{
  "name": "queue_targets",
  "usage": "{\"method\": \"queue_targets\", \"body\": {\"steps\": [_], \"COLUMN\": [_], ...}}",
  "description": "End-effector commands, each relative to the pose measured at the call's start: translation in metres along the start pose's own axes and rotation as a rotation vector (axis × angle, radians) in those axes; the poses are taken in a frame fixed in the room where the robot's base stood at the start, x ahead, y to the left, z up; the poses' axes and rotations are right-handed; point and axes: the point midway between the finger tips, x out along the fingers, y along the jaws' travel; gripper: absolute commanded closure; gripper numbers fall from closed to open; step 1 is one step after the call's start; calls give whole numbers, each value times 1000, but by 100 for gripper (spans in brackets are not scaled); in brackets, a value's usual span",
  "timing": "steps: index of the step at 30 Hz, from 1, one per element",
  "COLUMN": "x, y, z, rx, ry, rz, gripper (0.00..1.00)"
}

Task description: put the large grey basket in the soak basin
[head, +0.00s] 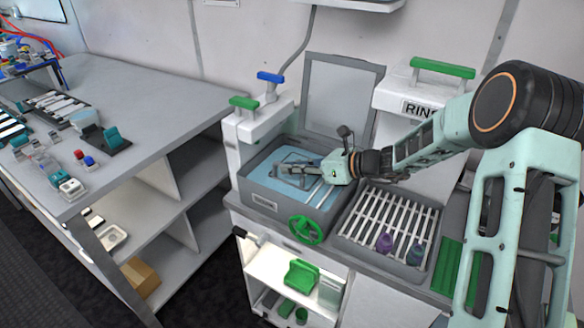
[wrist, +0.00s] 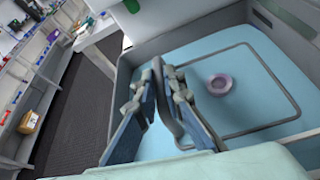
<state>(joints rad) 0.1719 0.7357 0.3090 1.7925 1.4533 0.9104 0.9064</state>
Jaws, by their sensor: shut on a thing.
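The soak basin (head: 250,192) is a grey square tub with light blue liquid inside. Its wall also shows in the wrist view (wrist: 205,36). The large grey basket shows as a thin grey rectangular outline (head: 280,181) within the basin, and as a larger rounded outline in the wrist view (wrist: 271,72). My gripper (wrist: 164,78) is shut on a grey upright part of the basket, probably its handle. In the head view, my gripper (head: 314,168) is over the basin. How deep the basket sits is hard to tell.
A blurred purple round thing (wrist: 220,84) shows inside the basket outline. A green valve wheel (head: 306,230) is on the basin's front. A slatted drain rack (head: 360,222) with a purple item (head: 385,242) stands right of the basin. A raised lid (head: 335,95) stands behind.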

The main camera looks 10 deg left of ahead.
Motion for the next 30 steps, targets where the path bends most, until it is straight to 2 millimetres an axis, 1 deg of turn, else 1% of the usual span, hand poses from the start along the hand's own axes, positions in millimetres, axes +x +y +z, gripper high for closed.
{"method": "queue_targets", "body": {"steps": [12, 16, 17, 21, 30], "x": [4, 4, 4, 4, 4], "y": [-2, -2, -2, -2, -2], "z": [-11, -11, -11, -11, -9], "rx": [1, 0, 1, 1, 1], "ry": [0, 0, 0, 0, 0], "rz": [0, 0, 0, 0, 0], "gripper": [100, 100, 89, 73, 73]}}
